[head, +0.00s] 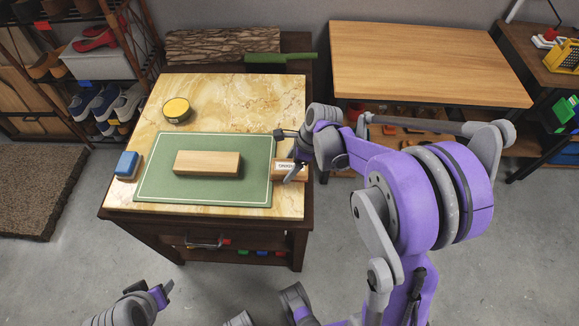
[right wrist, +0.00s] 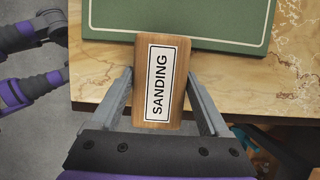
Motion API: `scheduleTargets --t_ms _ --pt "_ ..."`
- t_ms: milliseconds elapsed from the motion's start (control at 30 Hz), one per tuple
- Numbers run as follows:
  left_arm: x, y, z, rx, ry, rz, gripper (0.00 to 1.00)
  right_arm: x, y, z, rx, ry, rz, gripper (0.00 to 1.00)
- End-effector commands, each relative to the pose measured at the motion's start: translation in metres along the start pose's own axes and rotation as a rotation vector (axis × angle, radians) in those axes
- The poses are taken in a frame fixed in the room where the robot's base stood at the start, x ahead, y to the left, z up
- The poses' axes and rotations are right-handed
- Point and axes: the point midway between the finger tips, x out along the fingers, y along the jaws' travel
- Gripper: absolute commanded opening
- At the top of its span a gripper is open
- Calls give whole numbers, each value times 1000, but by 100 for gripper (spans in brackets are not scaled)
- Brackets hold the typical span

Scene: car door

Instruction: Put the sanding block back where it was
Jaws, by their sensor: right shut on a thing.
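The sanding block (head: 284,166) is a wooden block with a white label; in the right wrist view the label on the block (right wrist: 158,84) reads SANDING. My right gripper (head: 293,160) is shut on it, with a finger on each long side in the right wrist view (right wrist: 160,98). The block is at the right edge of the green mat (head: 258,190), over the table's right part. I cannot tell whether it touches the table top. My left gripper (head: 163,293) is low at the front left, away from the table; its jaw state is unclear.
A plain wooden block (head: 207,163) lies on the mat. A blue block (head: 127,165) is left of the mat, and a yellow-filled bowl (head: 177,110) behind it. A bare wooden table (head: 430,62) stands at the back right.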

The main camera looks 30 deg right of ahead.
Motion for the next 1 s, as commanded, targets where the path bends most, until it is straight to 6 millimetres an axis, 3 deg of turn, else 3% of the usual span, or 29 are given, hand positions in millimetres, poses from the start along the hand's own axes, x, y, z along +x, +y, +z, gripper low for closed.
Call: scheduleTargets --t_ms 467,500,567,867,1000 --pt "6 0 4 0 -2 0 50 9 0 -3 0 0 0 27" --pt "5 0 3 0 -2 0 50 8 0 -3 0 0 0 86" --pt "5 0 3 0 -2 0 50 8 0 -3 0 0 0 97" --pt "3 0 2 0 -1 0 50 5 0 -2 0 0 0 100" --pt "-2 0 -1 0 1 0 50 -9 0 0 1 0 -1 100"
